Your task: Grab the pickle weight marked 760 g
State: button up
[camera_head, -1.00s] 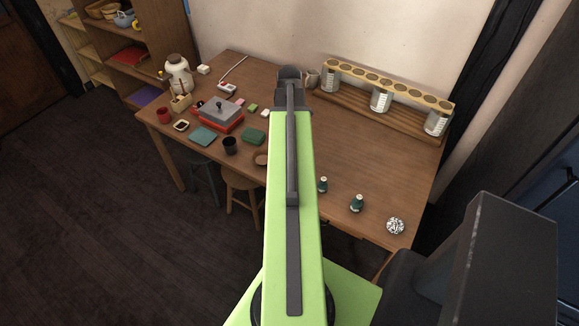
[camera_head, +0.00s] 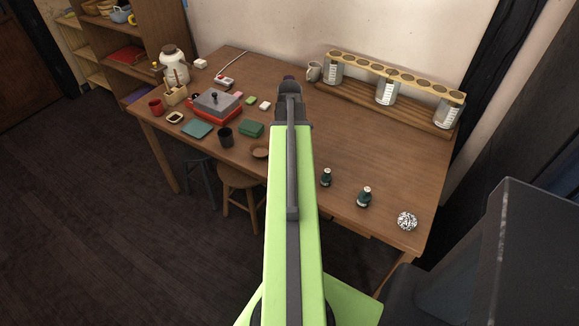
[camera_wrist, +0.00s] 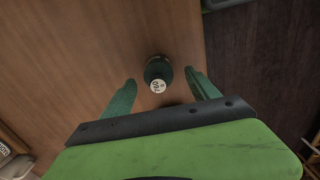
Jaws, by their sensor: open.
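Two small dark green bottle-shaped weights stand near the table's front edge in the head view, a left one (camera_head: 326,178) and a right one (camera_head: 364,197). In the wrist view a dark weight (camera_wrist: 158,72) with a pale round label shows from above. Its label is turned round and small, and seems to read 760. I cannot tell which of the two it is. My gripper (camera_wrist: 160,77) is open, its green fingers to either side of this weight in the picture, apart from it. The depth between them is unclear. In the head view my arm hides the fingers.
A patterned black-and-white ball (camera_head: 407,221) lies near the table's right front corner. A red-and-grey box (camera_head: 217,104), cups and small items crowd the left. The table's middle right is clear.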

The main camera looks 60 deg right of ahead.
notch_tip(320, 180, down, 5)
jog(key=b, duration=0.5)
jog(key=shift+d+f, duration=0.1)
jog(key=shift+f, duration=0.1)
jog(key=shift+r, duration=0.2)
grip_shut()
